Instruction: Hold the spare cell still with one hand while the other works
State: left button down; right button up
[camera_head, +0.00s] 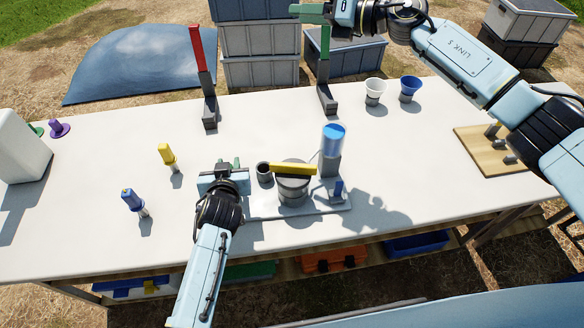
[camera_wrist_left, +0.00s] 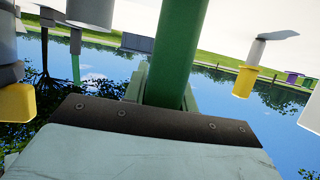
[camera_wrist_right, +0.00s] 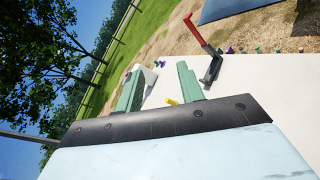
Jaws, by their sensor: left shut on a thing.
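My left gripper (camera_head: 224,176) is shut on a green cylinder (camera_wrist_left: 174,45) above the left end of a pale base plate (camera_head: 325,207). I cannot tell for sure if this cylinder is the spare cell; the gripper hides most of it in the head view. On the plate stand a grey pot (camera_head: 292,191) with a yellow bar (camera_head: 292,169) across its top, a small dark cup (camera_head: 264,172) and a blue-topped cylinder (camera_head: 333,140). My right gripper (camera_head: 308,12) is at the top of the head view, beyond the table's back edge. Its fingers are apart and empty in the right wrist view (camera_wrist_right: 159,70).
A yellow-topped piece (camera_head: 166,153) and a blue-topped piece (camera_head: 131,200) stand on the left. Red (camera_head: 199,50) and green (camera_head: 324,55) uprights and two funnels (camera_head: 374,91) (camera_head: 409,89) line the back. A wooden board (camera_head: 474,145) lies right. The table's (camera_head: 110,165) middle left has free room.

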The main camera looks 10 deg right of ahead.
jog(key=s+a+f+n+g, duration=0.3)
jog(key=s+a+n+g, duration=0.15)
jog(key=a, duration=0.25)
jog(key=n+g+h, duration=0.5)
jog(key=n+h, duration=0.2)
jog(key=h, duration=0.6)
send_over(293, 165)
notch_tip(293, 165, down, 12)
jog(key=shift+d+f, duration=0.1)
jog(key=shift+f, duration=0.35)
notch_tip(293, 165, down, 9)
